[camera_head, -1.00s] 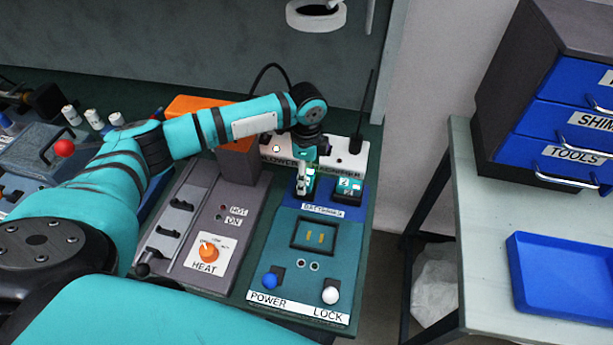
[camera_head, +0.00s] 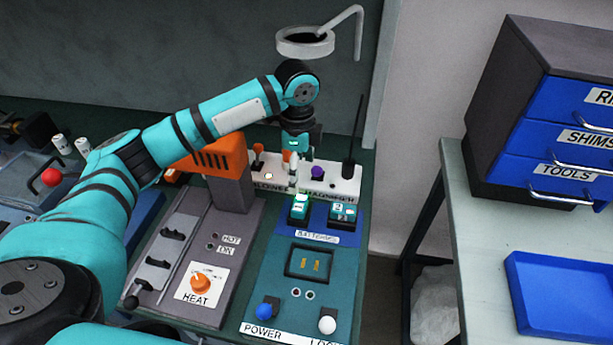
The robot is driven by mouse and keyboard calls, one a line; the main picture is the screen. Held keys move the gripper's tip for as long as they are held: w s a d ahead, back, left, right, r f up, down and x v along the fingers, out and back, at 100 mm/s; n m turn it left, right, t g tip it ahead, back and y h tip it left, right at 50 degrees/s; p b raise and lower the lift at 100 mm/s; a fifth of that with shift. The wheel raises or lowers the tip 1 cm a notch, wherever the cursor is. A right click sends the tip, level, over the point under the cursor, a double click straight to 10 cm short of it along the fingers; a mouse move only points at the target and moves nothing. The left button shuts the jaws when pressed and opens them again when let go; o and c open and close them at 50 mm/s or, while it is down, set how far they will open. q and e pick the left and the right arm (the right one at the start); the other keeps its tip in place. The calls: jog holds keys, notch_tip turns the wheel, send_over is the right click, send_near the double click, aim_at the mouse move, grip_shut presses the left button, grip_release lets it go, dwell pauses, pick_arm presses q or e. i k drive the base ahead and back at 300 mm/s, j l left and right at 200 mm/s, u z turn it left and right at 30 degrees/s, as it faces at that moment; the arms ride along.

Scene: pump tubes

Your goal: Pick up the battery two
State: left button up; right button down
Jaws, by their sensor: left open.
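Battery two (camera_head: 343,212), a small dark block with a teal top marked 2, sits at the right of the blue batteries area. Another battery (camera_head: 300,209) with a green-lit top sits just left of it. My left gripper (camera_head: 301,178) points down, open and empty, above and behind the left battery, and is apart from both. Its fingertips are small and hard to make out against the white switch strip. My right gripper is not in view.
The white switch strip (camera_head: 345,186) with a purple knob and a dark upright rod stands behind the batteries. An orange-topped device (camera_head: 215,152) is to the left. A blue tray (camera_head: 560,300) lies on the right table.

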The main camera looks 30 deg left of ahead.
aim_at(341, 216)
jog(key=i+l+u, duration=0.1)
jog(key=l+u, duration=0.2)
jog(key=l, duration=0.75)
jog(key=l+u, duration=0.35)
jog(key=l, duration=0.7)
